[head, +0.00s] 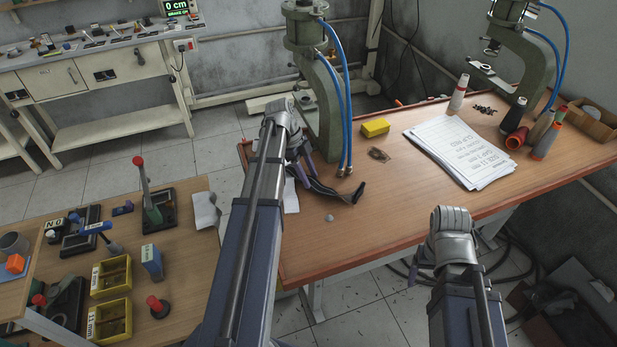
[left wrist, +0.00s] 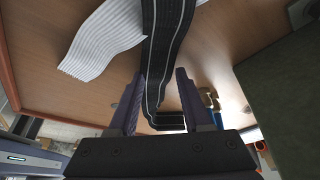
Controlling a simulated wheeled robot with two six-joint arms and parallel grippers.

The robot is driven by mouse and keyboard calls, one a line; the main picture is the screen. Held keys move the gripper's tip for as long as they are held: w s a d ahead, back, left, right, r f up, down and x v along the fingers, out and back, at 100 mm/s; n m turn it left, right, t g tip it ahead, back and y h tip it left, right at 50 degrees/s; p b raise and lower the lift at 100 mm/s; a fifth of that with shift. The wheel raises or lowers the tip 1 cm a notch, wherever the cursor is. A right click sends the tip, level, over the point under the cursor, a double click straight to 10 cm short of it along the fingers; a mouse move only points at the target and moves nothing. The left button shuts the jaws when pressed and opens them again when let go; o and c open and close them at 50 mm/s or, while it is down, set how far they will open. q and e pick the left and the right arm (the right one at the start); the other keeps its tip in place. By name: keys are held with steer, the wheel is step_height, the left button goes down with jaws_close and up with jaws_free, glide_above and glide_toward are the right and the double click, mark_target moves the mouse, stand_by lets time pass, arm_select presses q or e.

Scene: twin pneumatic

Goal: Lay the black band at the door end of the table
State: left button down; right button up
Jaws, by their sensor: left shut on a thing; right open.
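The black band (head: 335,190), dark with thin pale edge lines, is in my left gripper (head: 304,168) over the left end of the wooden press table. Its free end bends up toward the right. In the left wrist view the black band (left wrist: 165,45) runs between the two fingers of my left gripper (left wrist: 160,105), which is shut on it. A white ribbed band (left wrist: 100,42) lies beside it on the table; in the head view it shows (head: 290,196) partly behind my arm. My right gripper (head: 413,272) is open, mostly hidden by its wrist, off the table's front edge.
A green press (head: 322,110) with blue hoses stands right behind my left gripper. A yellow box (head: 375,128), paper sheets (head: 462,150) and thread cones (head: 517,137) are farther right. A lower table (head: 180,260) with tools is at left. The table's front middle is mostly clear.

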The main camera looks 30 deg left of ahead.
mark_target(295, 175)
arm_select(q)
steer(key=shift+c, duration=1.7)
jaws_free()
steer(key=p+v, duration=1.1)
steer(key=v, duration=0.1)
steer(key=s+d+n+y, duration=0.3)
steer(key=s+d+n, duration=0.3)
steer(key=d, duration=1)
steer(key=s+d+f+n+y, duration=0.1)
steer(key=s+d+n, duration=0.6)
steer(key=d, duration=1)
steer(key=shift+s+d+f+g+y, duration=0.25)
steer(key=shift+s+d+g+y, duration=0.1)
steer(key=shift+s+y, duration=0.55)
